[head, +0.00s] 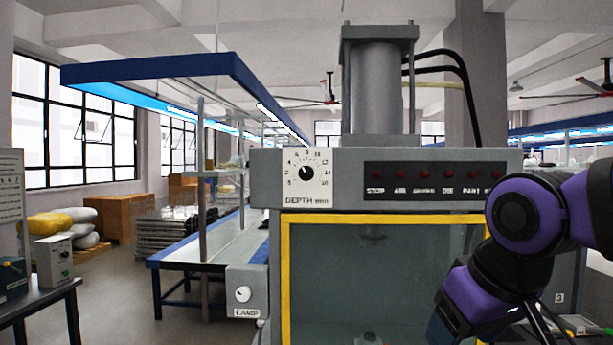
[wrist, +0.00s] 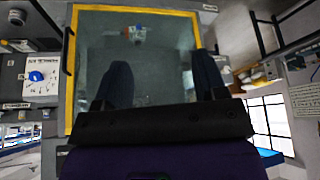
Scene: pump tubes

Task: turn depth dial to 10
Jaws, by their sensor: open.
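The depth dial (head: 306,172) is a small black knob on a white scale plate labelled DEPTH, at the upper left of the grey press front in the head view. Its scale carries numbers around the knob; the pointer is too small to read with certainty. My gripper (wrist: 162,62) is open and empty in the wrist view, its two dark fingers apart in front of the yellow-framed window. In the head view my purple and black arm is at the lower right, well away from the dial, and the fingertips cannot be made out.
The press has a row of red buttons (head: 424,174) right of the dial and a lamp knob (head: 242,294) lower left. The yellow-framed window (head: 375,218) lies below. A white plate with a bluish knob (wrist: 36,76) shows left in the wrist view. Space before the dial looks clear.

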